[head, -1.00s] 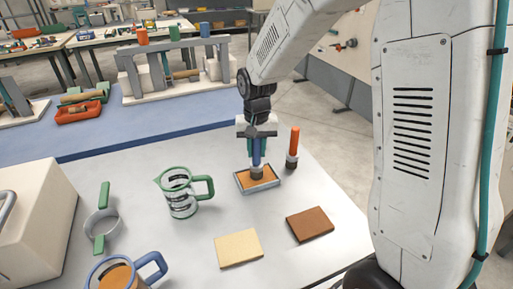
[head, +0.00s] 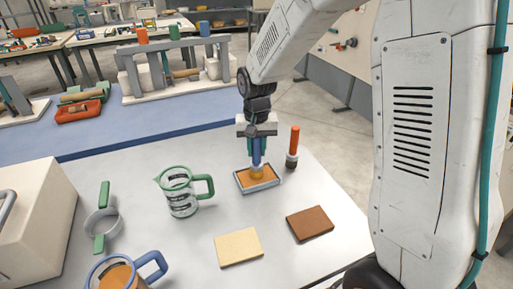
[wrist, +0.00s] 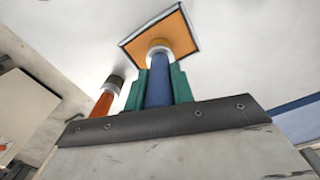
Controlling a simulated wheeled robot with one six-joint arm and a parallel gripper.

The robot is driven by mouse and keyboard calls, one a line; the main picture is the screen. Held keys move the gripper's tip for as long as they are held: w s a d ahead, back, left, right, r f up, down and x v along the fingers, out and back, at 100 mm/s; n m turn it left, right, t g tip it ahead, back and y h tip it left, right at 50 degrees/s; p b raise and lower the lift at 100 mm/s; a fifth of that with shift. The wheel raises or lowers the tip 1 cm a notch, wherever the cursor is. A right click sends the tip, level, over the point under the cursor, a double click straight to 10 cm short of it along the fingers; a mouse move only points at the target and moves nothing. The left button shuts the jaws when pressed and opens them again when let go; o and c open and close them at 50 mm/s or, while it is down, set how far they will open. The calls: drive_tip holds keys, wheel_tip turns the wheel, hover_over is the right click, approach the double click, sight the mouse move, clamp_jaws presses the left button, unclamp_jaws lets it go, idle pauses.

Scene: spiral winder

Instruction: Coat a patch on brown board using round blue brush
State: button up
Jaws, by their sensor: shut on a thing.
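My gripper (head: 257,146) is shut on the blue handle of the round blue brush (head: 257,160), which points down. In the wrist view my gripper's green fingers (wrist: 159,90) hold the blue brush (wrist: 159,88) from both sides. The brush's lower end looks orange-yellow and is at the shallow grey-rimmed tray (head: 262,189) of orange coating. Whether it touches the coating or hovers just above is hard to tell. The brown board (head: 310,224) lies flat on the table, nearer the front and right of the tray, with no coated patch visible.
An orange-handled brush (head: 293,146) stands upright just right of the tray. A tan board (head: 238,247) lies left of the brown board. A green-handled jug (head: 181,195), a blue-handled mug (head: 120,273) and a green-handled ring tool (head: 102,222) stand on the left. Table between tray and boards is clear.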

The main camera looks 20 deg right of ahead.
drive_tip(key=shift+r, duration=3.45)
